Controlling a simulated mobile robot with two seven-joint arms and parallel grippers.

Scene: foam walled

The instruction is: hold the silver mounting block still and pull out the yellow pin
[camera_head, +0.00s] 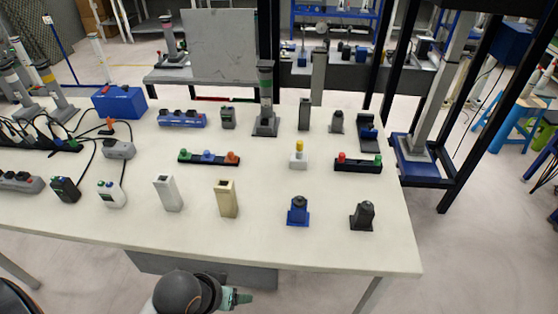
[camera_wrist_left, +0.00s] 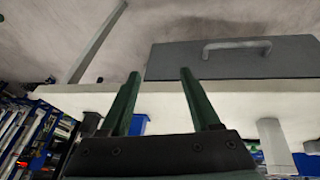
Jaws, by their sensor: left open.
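The silver mounting block (camera_head: 298,162) stands on the right half of the table in the head view. The yellow pin (camera_head: 299,147) stands upright in its top. My left gripper (camera_head: 243,298) is low at the bottom of the head view, in front of the table's front edge and well apart from the block. In the left wrist view its two green fingers (camera_wrist_left: 160,75) are spread, with nothing between them. The block and pin cannot be made out in that view. My right gripper is not in view.
A black strip with red and green knobs (camera_head: 358,164) lies right of the block; another strip with coloured knobs (camera_head: 208,157) lies left. A blue block (camera_head: 298,211) and a dark block (camera_head: 362,216) stand nearer the front edge. A grey drawer (camera_wrist_left: 235,60) hangs under the table.

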